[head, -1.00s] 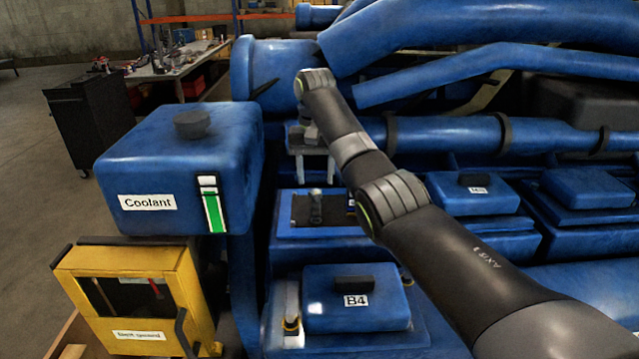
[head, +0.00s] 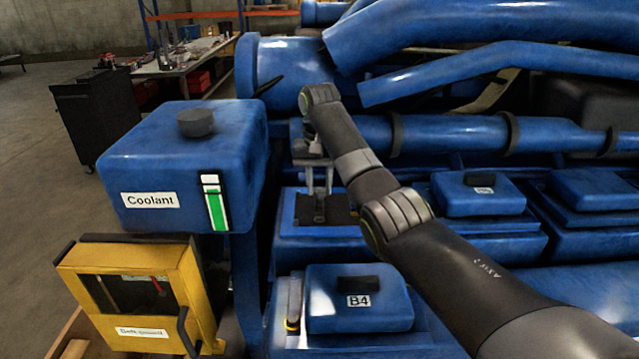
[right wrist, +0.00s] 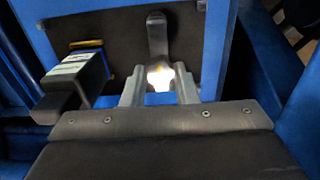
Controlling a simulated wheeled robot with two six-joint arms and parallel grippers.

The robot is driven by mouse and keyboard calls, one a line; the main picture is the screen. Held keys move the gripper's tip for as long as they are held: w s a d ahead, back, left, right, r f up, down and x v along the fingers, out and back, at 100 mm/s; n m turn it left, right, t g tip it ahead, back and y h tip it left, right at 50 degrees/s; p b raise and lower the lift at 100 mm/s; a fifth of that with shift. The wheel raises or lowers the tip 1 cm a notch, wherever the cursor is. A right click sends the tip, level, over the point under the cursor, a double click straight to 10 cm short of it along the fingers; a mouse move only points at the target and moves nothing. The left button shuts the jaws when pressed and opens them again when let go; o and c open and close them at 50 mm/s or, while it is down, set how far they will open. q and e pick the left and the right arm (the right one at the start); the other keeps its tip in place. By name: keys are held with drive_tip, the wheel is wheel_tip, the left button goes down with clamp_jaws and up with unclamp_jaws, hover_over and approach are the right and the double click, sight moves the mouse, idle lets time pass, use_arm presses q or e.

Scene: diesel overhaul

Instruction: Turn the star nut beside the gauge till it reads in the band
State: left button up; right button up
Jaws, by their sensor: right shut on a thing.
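My right gripper (head: 318,188) reaches down to a black plate (head: 341,209) on a blue engine block. Its jaws are shut on a small dark grey upright part (head: 319,211) there. In the right wrist view the two fingers (right wrist: 160,92) stand either side of a bright spot, with a dark grey lever-like piece (right wrist: 157,35) just beyond. I cannot make out a star shape on it. A yellow box (head: 203,285) at lower left has a dark window with a red mark inside; I cannot tell whether it is the gauge. My left gripper is not in view.
The coolant tank (head: 165,165) with a green level strip stands to the left of the gripper. The cover marked B4 (head: 340,315) sits in front. Blue pipes (head: 440,135) run behind. In the right wrist view, a dark block with a pale top (right wrist: 78,70) stands close on the left.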

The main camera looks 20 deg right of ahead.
drive_tip(key=shift+n, duration=0.4)
drive_tip(key=n, duration=1.5)
drive_tip(key=shift+n, duration=0.4)
drive_tip(key=n, duration=0.4)
drive_tip(key=shift+n, duration=0.3)
drive_tip(key=o, duration=1)
